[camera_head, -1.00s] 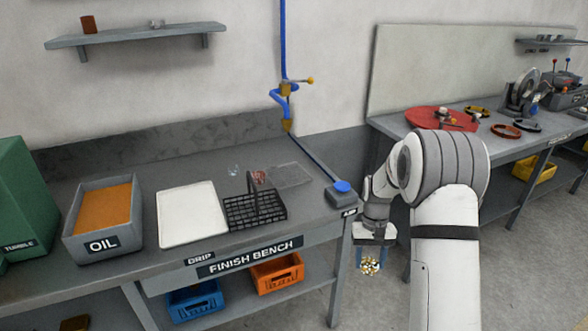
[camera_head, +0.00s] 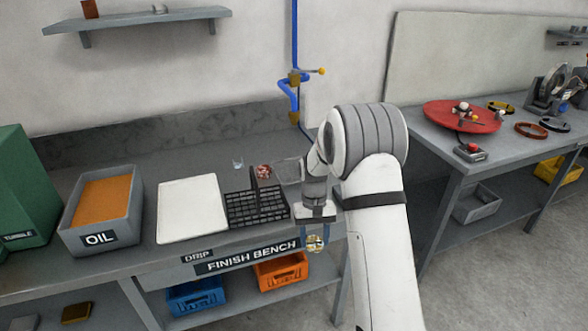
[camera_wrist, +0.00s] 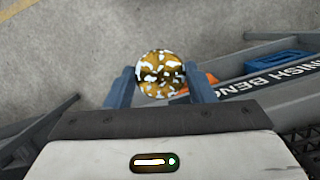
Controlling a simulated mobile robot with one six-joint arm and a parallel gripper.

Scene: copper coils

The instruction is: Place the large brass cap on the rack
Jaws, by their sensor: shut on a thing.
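My gripper (camera_head: 315,240) is shut on the large brass cap (camera_head: 314,244), a shiny gold round piece. In the wrist view the cap (camera_wrist: 160,74) sits between the two blue-grey fingers (camera_wrist: 158,88), with the floor behind it. In the head view the gripper hangs at the front edge of the finish bench, to the right of the black rack. The rack (camera_head: 258,206) is a dark grid on the bench top, with a taller part at its back.
A white tray (camera_head: 192,211) lies left of the rack, then the OIL bin (camera_head: 103,236). A small glass (camera_head: 238,164) and a reddish item (camera_head: 263,172) stand behind the rack. Orange (camera_head: 280,272) and blue (camera_head: 195,297) crates are below the bench.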

